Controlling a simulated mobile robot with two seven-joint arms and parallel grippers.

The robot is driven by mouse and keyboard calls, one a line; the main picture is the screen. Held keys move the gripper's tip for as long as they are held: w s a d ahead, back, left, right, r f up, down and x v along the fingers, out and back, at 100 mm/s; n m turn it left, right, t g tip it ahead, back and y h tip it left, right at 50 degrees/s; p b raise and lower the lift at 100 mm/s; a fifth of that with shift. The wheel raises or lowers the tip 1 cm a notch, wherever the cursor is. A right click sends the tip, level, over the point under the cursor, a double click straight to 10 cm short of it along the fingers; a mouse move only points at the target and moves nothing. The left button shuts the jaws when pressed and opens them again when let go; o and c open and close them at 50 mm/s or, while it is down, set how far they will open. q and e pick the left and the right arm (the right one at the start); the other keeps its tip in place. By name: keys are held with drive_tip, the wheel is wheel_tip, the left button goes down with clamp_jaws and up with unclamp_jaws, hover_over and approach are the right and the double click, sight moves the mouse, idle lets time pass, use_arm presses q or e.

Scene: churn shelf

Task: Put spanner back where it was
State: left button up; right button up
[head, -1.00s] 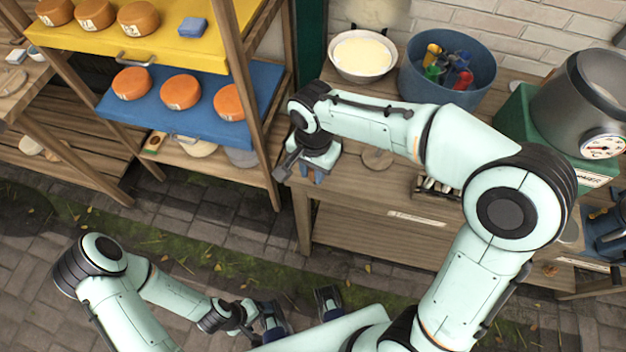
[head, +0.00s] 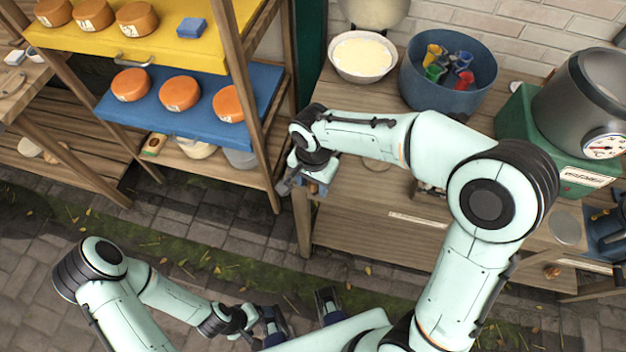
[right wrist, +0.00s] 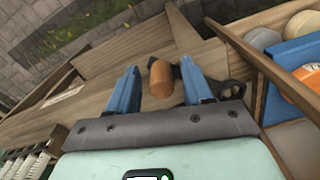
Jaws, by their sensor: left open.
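My right gripper (head: 317,188) is at the near left corner of the wooden bench (head: 340,225), fingers pointing down. In the right wrist view its blue fingers (right wrist: 163,88) stand apart, with a brown wooden cylinder (right wrist: 161,78) showing in the gap and no clear contact. A dark part with a ring-like end (right wrist: 234,89) shows beside and behind the right finger. I cannot tell whether it joins the cylinder or whether either is the spanner. No spanner is plainly recognisable in the head view. My left gripper (head: 303,315) is open and empty, low over the paving.
A shelf rack with a yellow board (head: 140,45) and a blue board (head: 180,118) of cheeses stands left of the bench. A white bowl (head: 363,56), a blue tub (head: 447,75) and a grey pot (head: 590,105) are at the back. My right forearm crosses the bench.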

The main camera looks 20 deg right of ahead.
drive_tip(key=shift+r, duration=0.1)
drive_tip(key=shift+r, duration=0.3)
wheel_tip(320, 180, up, 12)
drive_tip(key=p, duration=0.2)
drive_tip(key=shift+f, duration=0.2)
idle(0.3)
